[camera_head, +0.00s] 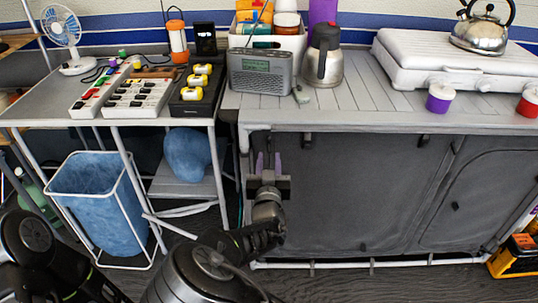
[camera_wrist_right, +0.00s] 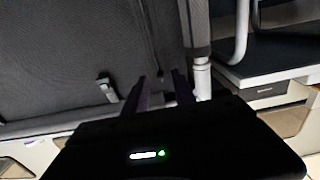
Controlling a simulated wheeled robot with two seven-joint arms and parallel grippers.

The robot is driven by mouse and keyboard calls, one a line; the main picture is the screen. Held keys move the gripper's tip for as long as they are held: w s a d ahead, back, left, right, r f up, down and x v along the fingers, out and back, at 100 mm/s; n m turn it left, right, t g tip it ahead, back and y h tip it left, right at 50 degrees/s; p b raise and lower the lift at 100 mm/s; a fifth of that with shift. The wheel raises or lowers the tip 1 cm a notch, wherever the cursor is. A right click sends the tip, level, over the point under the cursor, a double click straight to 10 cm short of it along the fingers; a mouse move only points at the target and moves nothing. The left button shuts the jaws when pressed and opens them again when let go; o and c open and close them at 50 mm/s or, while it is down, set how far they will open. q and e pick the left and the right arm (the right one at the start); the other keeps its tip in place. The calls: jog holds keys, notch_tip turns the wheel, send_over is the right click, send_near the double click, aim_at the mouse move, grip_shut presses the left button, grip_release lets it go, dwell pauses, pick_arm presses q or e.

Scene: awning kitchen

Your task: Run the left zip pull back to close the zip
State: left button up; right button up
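The dark fabric front (camera_head: 345,190) hangs under the counter; a wrist view (camera_wrist_right: 60,50) shows it upside down. A thin seam or zip line (camera_wrist_right: 155,40) runs down it near the left post, toward the space between my fingers. The left zip pull cannot be made out clearly; my right gripper may hide it. My right gripper (camera_head: 268,163) points up at the front's upper left corner, its two purple fingers apart; in the wrist view the fingers (camera_wrist_right: 160,90) are also apart, with nothing clearly held. My left arm shows at lower left, its gripper out of view.
The counter's left post (camera_wrist_right: 201,75) is close beside my right fingers. A small dark tab (camera_head: 307,140) hangs at the front's top edge. A blue bin (camera_head: 95,200) stands under the left table.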

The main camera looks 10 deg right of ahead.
aim_at(269, 149)
jog(key=x, duration=0.3)
jog(key=shift+c, duration=0.4)
grip_shut()
dwell(1.1)
